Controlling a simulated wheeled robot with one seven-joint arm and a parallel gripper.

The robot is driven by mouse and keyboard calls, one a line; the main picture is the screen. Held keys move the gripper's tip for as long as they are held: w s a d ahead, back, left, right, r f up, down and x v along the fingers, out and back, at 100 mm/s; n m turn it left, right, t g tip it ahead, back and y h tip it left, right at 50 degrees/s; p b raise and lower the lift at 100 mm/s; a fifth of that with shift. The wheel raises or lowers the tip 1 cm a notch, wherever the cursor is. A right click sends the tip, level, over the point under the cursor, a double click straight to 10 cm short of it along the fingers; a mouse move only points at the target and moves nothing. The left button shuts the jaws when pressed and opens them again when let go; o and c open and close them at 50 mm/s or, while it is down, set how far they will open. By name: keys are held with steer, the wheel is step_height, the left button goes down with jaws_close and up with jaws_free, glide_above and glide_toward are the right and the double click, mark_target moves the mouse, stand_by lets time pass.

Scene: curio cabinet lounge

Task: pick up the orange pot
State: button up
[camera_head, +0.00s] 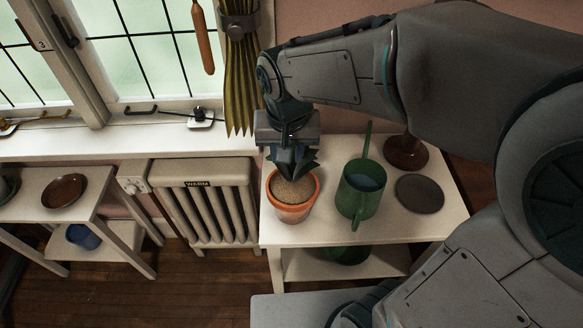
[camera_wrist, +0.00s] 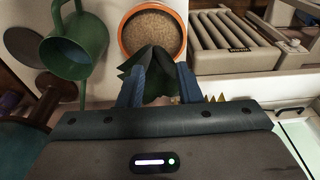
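The orange pot (camera_head: 293,212) is an upright terracotta pot filled with brown grainy soil. It stands at the left front of a white side table (camera_head: 402,228). In the wrist view, the orange pot's rim (camera_wrist: 123,38) and soil show at the top centre. My gripper (camera_head: 294,171) points down over the far part of the pot. In the wrist view, the fingers of my gripper (camera_wrist: 162,62) stand apart, near the pot's rim. Dark green pointed shapes show between them; I cannot tell whether these are leaves or finger parts. Whether anything touches the pot is hidden.
A green watering can (camera_head: 358,200) stands just right of the pot, its spout pointing up. A white radiator (camera_head: 205,200) stands left of the table. Another green object (camera_head: 348,254) sits on the lower shelf.

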glide_toward(267, 185)
steer(key=shift+w+a+f+p, duration=0.1)
steer(key=shift+f+p, duration=0.15)
steer(key=shift+f, duration=0.35)
steer(key=shift+w+a+f+p, duration=0.15)
steer(key=shift+f+p, duration=0.1)
steer(key=shift+f, duration=0.35)
steer(key=shift+w+d+f+p, duration=0.1)
steer(key=shift+f+p, duration=0.1)
steer(key=shift+f, duration=0.75)
steer(key=shift+w+f+p, duration=0.1)
steer(key=shift+f+p, duration=0.05)
steer(key=shift+f, duration=0.8)
steer(key=shift+w+d+f+p, duration=0.1)
steer(key=shift+w+f+p, duration=0.1)
steer(key=shift+f, duration=0.75)
steer(key=shift+a, duration=0.1)
jaws_close()
steer(key=shift+r, duration=0.1)
